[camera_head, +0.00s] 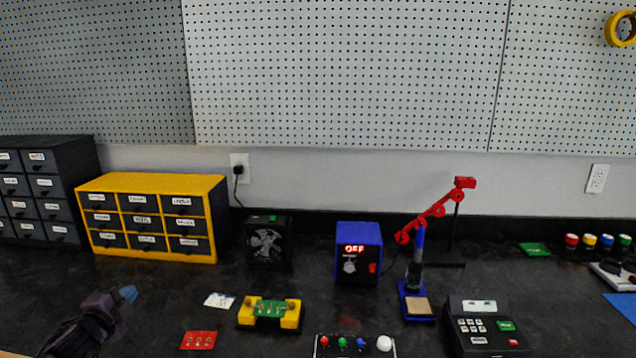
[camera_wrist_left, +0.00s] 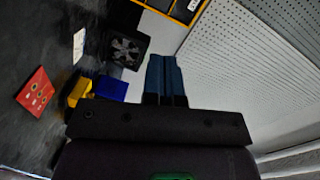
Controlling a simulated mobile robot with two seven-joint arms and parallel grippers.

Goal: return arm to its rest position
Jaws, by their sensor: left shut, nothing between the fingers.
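My left gripper (camera_head: 128,294) comes in at the lower left of the head view, low over the black bench (camera_head: 190,281), in front of the yellow drawer cabinet. Its blue fingertips are together and empty. In the left wrist view the blue fingers (camera_wrist_left: 164,78) stand side by side with nothing between them. They appear apart from the objects on the bench. My right gripper is not in either view.
A red board (camera_head: 198,340), a white card (camera_head: 219,300) and a yellow holder with a green board (camera_head: 243,316) lie right of my left gripper. Behind stand the yellow drawer cabinet (camera_head: 150,180), a black fan (camera_head: 267,243) and a blue station (camera_head: 358,238) reading OFF.

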